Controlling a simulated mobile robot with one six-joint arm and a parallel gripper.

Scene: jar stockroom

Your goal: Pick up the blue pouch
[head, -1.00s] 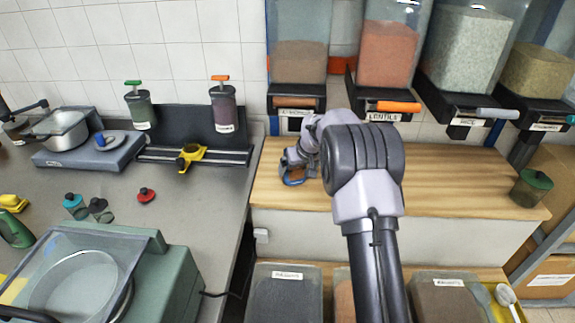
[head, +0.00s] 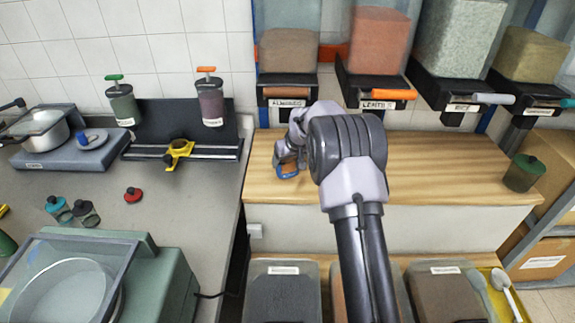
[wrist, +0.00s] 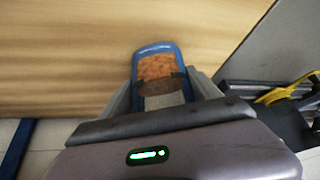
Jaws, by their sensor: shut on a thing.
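The blue pouch (head: 287,171) is at the left end of the wooden counter, below my gripper (head: 287,160). In the wrist view the pouch (wrist: 160,68) has a blue rim and an orange-brown window, and its lower part lies between my gripper's fingers (wrist: 160,92). My gripper is shut on the pouch. My arm hides part of the counter in the head view. I cannot tell whether the pouch is clear of the wood.
Bulk dispensers with handles, such as the lentil one (head: 378,50), hang above. A grey bench (head: 190,205) stands to the left with a yellow-clamped rail (head: 179,152).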

